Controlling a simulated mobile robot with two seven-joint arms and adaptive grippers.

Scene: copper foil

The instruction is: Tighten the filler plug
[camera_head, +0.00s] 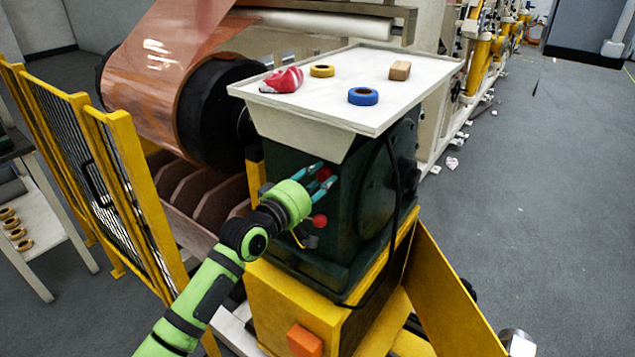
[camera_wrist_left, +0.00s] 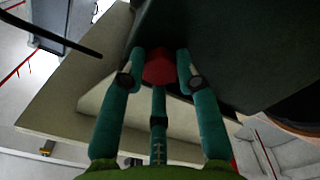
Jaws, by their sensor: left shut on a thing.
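The filler plug (camera_head: 324,173) is a small red knob on the front of the dark green gearbox housing (camera_head: 345,215). My left gripper (camera_head: 321,177) reaches it from the left with teal fingers. In the left wrist view the red plug (camera_wrist_left: 158,68) sits between the fingertips of my left gripper (camera_wrist_left: 160,66), against the dark housing. The fingers are shut on it. Part of the plug is hidden by the fingers, so its seating cannot be told. My right gripper is not in view.
Below the plug, a second red knob (camera_head: 319,221) sticks out. A pale tray (camera_head: 335,70) above holds a red-and-white cloth (camera_head: 282,80), yellow tape (camera_head: 322,70), blue tape (camera_head: 363,96) and a tan block (camera_head: 400,70). A yellow fence (camera_head: 135,185) stands left; open floor lies right.

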